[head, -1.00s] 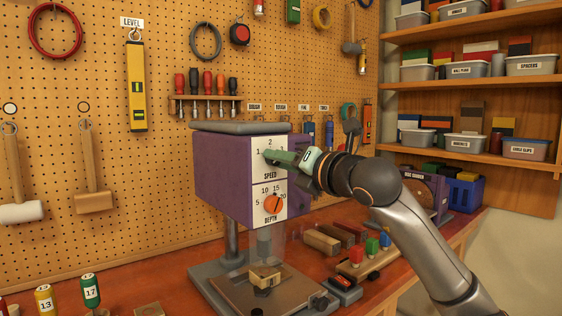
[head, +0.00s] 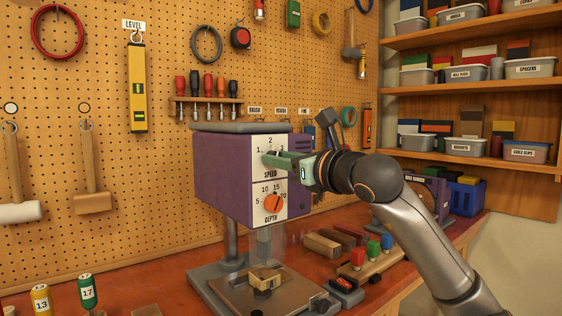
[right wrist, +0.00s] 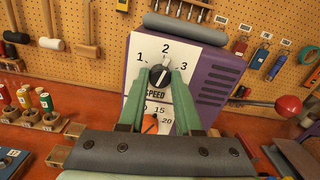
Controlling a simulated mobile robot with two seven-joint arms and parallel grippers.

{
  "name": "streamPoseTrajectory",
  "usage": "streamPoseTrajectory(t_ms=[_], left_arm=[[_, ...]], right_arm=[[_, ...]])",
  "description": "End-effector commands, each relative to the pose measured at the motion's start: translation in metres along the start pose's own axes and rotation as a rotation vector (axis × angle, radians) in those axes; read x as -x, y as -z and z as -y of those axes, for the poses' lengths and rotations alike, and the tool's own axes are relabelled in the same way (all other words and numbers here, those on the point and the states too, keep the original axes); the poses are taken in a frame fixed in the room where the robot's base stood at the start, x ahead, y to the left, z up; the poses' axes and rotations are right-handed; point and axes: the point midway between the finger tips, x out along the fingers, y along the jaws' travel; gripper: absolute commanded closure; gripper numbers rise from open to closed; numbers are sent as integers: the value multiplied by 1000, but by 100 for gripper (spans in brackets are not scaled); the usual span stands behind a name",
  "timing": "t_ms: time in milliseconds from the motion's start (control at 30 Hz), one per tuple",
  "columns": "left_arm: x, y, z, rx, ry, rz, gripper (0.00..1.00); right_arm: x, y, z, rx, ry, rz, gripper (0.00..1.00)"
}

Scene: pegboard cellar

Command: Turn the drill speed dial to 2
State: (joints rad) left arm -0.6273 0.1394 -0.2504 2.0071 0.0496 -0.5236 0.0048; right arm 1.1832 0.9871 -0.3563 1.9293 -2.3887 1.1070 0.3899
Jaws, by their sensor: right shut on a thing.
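The purple drill head (head: 222,178) carries a white panel with a speed dial marked 1, 2 and 3. My right gripper (head: 272,158) reaches in from the right, its green fingers shut on the speed dial. In the right wrist view the black dial (right wrist: 159,76) sits between the two fingertips. Its light pointer line seems to slant up and slightly right, roughly toward the 2; the exact setting is hard to tell. In the head view the fingers hide the dial. The orange depth dial (head: 273,203) sits below, clear of the fingers. My left gripper is not in view.
The drill's base plate (head: 232,292) stands on the red-brown bench. Wooden blocks (head: 322,244) and colored pegs on a stand (head: 370,262) lie beneath my right arm. A red-knobbed lever (right wrist: 288,105) juts from the drill's right side.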

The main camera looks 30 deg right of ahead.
Motion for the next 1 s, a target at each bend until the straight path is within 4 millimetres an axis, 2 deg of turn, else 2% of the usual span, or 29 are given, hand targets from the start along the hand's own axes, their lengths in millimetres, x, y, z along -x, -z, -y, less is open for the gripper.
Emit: streamPoseTrajectory(t_ms=[400, 967, 1000], left_arm=[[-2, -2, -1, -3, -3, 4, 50], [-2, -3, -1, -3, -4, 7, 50], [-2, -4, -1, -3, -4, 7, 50]], right_arm=[[0, 1, 0, 203, -3, 2, 100], [0, 1, 0, 235, -4, 3, 100], [0, 1, 0, 235, -4, 3, 66]])
